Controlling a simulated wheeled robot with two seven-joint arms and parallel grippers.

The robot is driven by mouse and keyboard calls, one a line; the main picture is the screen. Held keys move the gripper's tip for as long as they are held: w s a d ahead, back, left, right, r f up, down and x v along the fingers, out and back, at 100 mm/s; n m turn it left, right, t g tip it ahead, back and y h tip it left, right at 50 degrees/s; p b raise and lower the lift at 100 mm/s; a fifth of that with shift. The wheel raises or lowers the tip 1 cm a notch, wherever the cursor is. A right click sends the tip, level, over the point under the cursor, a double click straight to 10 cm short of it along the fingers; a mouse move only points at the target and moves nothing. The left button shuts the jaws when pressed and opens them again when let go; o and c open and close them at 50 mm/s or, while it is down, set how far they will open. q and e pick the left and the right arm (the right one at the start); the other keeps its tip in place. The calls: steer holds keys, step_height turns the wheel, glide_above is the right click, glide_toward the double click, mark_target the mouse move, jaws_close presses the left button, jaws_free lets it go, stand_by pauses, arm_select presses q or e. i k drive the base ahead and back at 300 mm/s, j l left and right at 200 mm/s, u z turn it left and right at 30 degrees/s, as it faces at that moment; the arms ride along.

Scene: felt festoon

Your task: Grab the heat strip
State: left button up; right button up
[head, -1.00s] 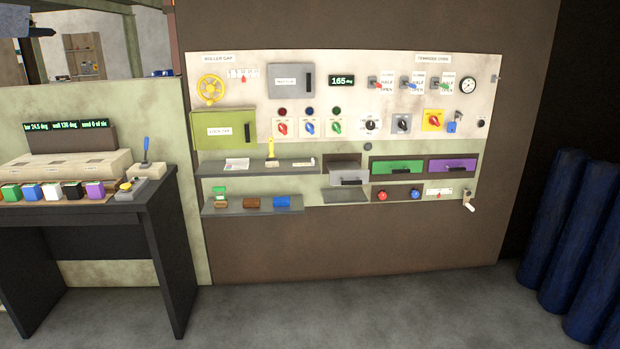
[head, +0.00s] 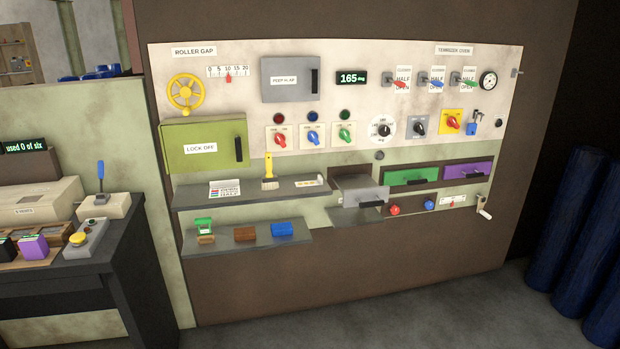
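On the upper grey shelf (head: 250,193) in the head view lies a small, narrow white strip (head: 309,183), near the shelf's right end; it may be the heat strip, but its markings are too small to read. To its left on the same shelf are a yellow-handled brush (head: 269,170), standing upright, and a white card with coloured rows (head: 224,188). Nothing covers the strip. Neither of my grippers is in view.
A lower shelf (head: 220,246) holds green, brown and blue items. Right of the upper shelf, a grey drawer (head: 362,197) juts out. A dark bench (head: 120,260) stands at left, blue rolls (head: 570,220) at right. The floor before the panel is clear.

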mark_target(319, 181)
steer(key=j, duration=0.15)
steer(key=i+l+u, duration=0.15)
steer(key=i+l, duration=0.35)
steer(key=i+l+u, duration=0.1)
steer(key=i+l, duration=0.5)
steer(key=i+l+u, duration=0.15)
steer(key=i+l, duration=0.45)
steer(key=i+l+u, duration=0.1)
steer(key=i+l, duration=0.4)
steer(key=l, duration=0.25)
